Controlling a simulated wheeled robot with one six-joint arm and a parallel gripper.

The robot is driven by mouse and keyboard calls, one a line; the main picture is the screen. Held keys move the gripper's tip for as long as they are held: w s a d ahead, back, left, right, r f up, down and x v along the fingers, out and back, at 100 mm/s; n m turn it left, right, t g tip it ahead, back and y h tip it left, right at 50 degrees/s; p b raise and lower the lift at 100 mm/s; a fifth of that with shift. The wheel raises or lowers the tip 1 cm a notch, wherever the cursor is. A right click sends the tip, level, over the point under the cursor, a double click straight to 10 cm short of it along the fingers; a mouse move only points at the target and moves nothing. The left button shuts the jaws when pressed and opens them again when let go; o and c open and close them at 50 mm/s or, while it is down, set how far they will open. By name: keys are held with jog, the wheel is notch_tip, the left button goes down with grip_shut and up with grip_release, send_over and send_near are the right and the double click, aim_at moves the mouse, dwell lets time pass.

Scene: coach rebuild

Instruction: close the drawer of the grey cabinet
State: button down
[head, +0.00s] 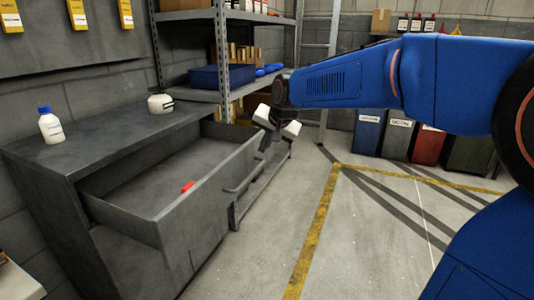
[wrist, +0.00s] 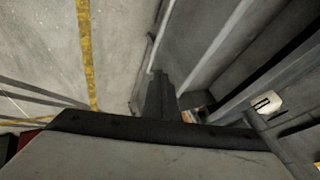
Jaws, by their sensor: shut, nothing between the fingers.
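The grey cabinet (head: 98,143) stands at the left in the head view. Its top drawer (head: 215,192) is pulled well out, and its bar handle (head: 246,176) is on the front face. A small red object (head: 187,187) lies inside the drawer. My gripper (head: 266,141) points down by the far end of the drawer front, its fingers shut and empty. Whether it touches the drawer is unclear. In the wrist view the dark fingers (wrist: 158,96) show beyond the pale gripper body, with grey cabinet edges to their right.
A white bottle with a blue cap (head: 50,125) and a round white jar (head: 160,103) stand on the cabinet top. A shelf with a blue crate (head: 222,76) is behind. Coloured bins (head: 368,131) line the back wall. The floor (head: 375,235) before the drawer is clear.

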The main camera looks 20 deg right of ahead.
send_near(253, 166)
jog(key=x, duration=0.4)
jog(key=shift+f, duration=0.1)
jog(key=shift+a, duration=0.1)
dwell(0.3)
jog(key=w+a, duration=0.6)
jog(key=a, duration=0.2)
jog(key=w+a, duration=0.6)
jog(key=a, duration=0.2)
jog(key=w+a, duration=0.6)
jog(key=a, duration=0.2)
jog(key=shift+w, duration=0.35)
jog(key=shift+w+a, duration=0.45)
jog(key=shift+a, duration=0.05)
jog(key=shift+w+a, duration=0.1)
jog(key=shift+a, duration=0.05)
jog(key=shift+r, duration=0.2)
